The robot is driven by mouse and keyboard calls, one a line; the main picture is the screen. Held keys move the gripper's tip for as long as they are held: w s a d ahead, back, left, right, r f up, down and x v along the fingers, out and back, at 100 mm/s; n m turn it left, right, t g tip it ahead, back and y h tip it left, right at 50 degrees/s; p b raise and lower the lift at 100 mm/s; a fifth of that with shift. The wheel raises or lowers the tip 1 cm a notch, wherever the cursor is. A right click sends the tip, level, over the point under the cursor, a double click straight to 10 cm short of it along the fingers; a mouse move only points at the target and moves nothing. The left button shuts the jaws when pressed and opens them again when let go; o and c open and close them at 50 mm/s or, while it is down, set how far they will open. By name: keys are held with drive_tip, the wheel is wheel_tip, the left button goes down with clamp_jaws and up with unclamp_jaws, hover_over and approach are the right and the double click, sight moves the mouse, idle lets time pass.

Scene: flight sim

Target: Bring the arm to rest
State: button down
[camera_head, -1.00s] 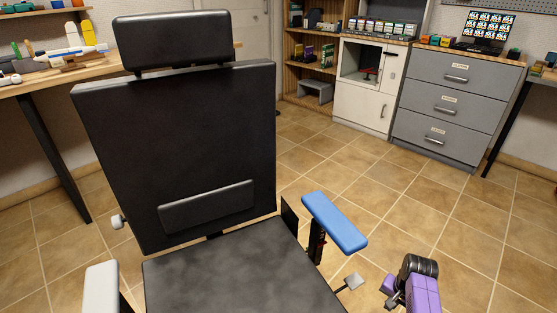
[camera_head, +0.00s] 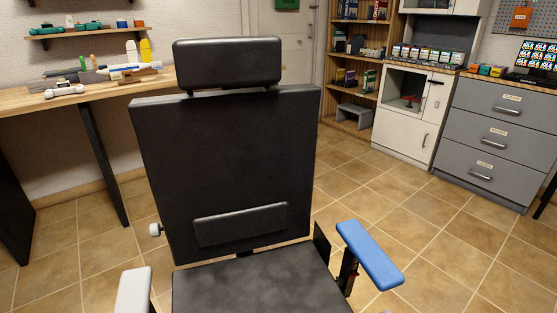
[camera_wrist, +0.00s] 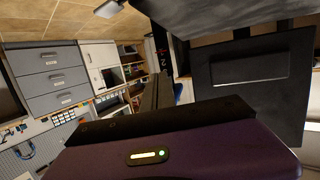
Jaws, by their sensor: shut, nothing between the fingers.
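My gripper (camera_wrist: 158,82) shows in the wrist view as dark fingers beyond the purple housing, shut and empty. In that view the room appears tipped over. My arm and gripper are out of the head view. The black chair (camera_head: 235,150) stands close in front of me in the head view. It has a headrest (camera_head: 228,62), a blue armrest (camera_head: 369,254) on the right and a pale armrest (camera_head: 133,291) on the left. In the wrist view the chair's dark back (camera_wrist: 250,95) fills the right side, apart from the housing.
A wooden workbench (camera_head: 30,101) with a model aircraft stands at the left. A wooden shelf (camera_head: 352,88), a white cabinet (camera_head: 410,143) and grey drawers (camera_head: 487,140) line the back right. Tiled floor (camera_head: 430,230) is clear right of the chair.

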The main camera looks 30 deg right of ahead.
drive_tip(key=s+a+r+n+t+y, duration=0.1)
drive_tip(key=s+a+r+n+y, duration=0.1)
drive_tip(key=s+a+r, duration=0.3)
drive_tip(key=s+a+r+n+y, duration=0.2)
drive_tip(key=s+a+y, duration=0.15)
drive_tip(key=a, duration=0.35)
drive_tip(key=s+a+r+n+t+y, duration=0.1)
drive_tip(key=s+a+r+y, duration=0.1)
drive_tip(key=s+a+r, duration=0.4)
wheel_tip(320, 180, up, 23)
drive_tip(key=w+p, duration=0.1)
drive_tip(key=p, duration=2.4)
drive_tip(key=shift+a+n+p, duration=0.3)
drive_tip(key=shift+a+p, duration=0.05)
